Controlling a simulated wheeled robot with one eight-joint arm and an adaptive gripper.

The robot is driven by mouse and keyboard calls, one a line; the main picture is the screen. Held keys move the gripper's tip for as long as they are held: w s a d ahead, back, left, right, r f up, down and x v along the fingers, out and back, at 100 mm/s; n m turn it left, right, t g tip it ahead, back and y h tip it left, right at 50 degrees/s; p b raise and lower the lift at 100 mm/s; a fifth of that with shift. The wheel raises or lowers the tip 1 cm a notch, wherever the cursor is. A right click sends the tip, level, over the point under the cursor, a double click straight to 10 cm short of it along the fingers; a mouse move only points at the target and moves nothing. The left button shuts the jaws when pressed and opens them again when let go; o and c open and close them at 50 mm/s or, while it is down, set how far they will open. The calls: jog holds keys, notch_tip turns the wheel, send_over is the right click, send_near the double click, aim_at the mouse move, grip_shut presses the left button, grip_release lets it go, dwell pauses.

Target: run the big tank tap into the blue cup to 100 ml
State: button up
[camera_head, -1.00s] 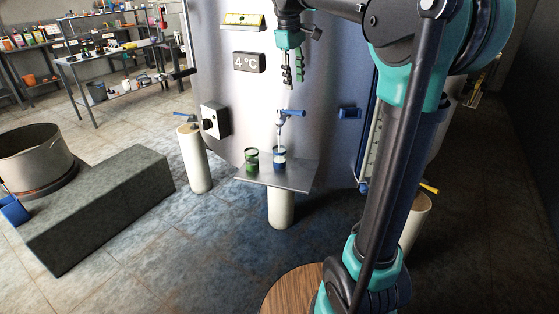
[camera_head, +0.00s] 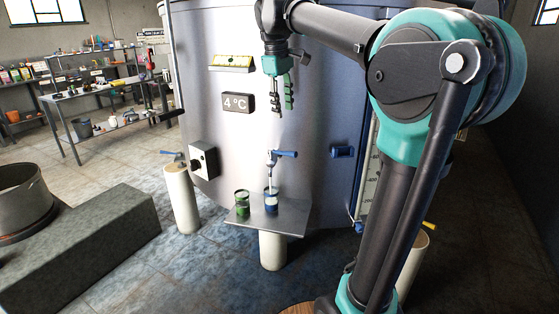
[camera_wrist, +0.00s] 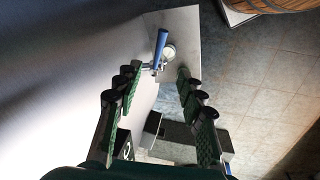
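The big tank (camera_head: 310,110) stands in the middle of the head view. Its tap (camera_head: 281,153) has a blue handle and sits above a small metal shelf (camera_head: 290,219). The blue cup (camera_head: 271,203) stands upright on the shelf under the spout. A pale streak runs from the spout to the cup; its fill level is too small to read. In the wrist view, the tap's blue handle (camera_wrist: 161,43) lies beside the pale-looking cup mouth (camera_wrist: 170,52). My gripper (camera_head: 281,106) is open and empty, above the tap; its fingers (camera_wrist: 157,80) are spread apart.
A green cup (camera_head: 242,204) stands left of the blue cup on the shelf. Free floor lies in front.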

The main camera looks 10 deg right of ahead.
aim_at(287, 154)
jog(key=f, duration=0.5)
jog(key=w+d+f, duration=0.1)
jog(key=f, duration=0.4)
jog(key=w+d+f, duration=0.1)
jog(key=f, duration=0.5)
jog(key=shift+d, duration=0.1)
grip_shut()
